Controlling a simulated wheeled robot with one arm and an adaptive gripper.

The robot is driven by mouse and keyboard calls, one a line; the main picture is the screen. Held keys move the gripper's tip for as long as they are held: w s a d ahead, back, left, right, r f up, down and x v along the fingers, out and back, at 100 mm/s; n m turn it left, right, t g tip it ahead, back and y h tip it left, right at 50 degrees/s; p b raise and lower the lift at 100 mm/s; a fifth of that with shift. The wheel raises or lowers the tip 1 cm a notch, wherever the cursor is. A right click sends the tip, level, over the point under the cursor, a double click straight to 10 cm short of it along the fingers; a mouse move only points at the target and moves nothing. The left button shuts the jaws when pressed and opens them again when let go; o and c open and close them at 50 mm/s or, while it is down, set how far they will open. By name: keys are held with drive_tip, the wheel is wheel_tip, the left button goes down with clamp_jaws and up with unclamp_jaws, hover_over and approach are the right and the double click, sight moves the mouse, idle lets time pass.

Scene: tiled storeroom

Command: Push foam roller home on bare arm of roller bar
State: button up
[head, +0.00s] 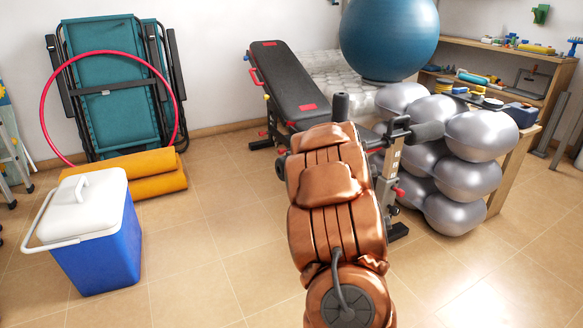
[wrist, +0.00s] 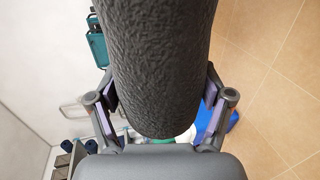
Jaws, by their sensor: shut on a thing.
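The foam roller (wrist: 155,60) is a dark, textured cylinder that fills the upper middle of the wrist view. My gripper (wrist: 160,98) is shut on it, one finger on each side. In the head view my brown-covered arm hides the gripper; a dark upright cylinder (head: 341,106) showing above it appears to be the held roller's end. The roller bar (head: 398,130) is on the bench's upright post, right of my arm. Its right side carries another dark foam roller (head: 428,131). The bare arm is hidden or not clearly visible, and I cannot tell whether the held roller touches it.
A black weight bench (head: 285,82) stands behind. Silver balls (head: 474,136) are stacked close on the right, with a blue ball (head: 389,38) behind. A blue cooler (head: 97,240) and orange rolled mats (head: 152,176) are at left. Floor between cooler and arm is clear.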

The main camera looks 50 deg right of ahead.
drive_tip(key=shift+s+d+p, duration=0.2)
drive_tip(key=shift+d+p, duration=0.15)
drive_tip(key=shift+d, duration=0.3)
drive_tip(key=shift+s+d+p, duration=0.25)
drive_tip(key=shift+d+p, duration=0.15)
drive_tip(key=shift+d, duration=0.25)
drive_tip(key=shift+s+d+p, duration=0.2)
drive_tip(key=shift+d+p, duration=0.15)
drive_tip(key=shift+d, duration=0.3)
drive_tip(key=shift+a, duration=0.1)
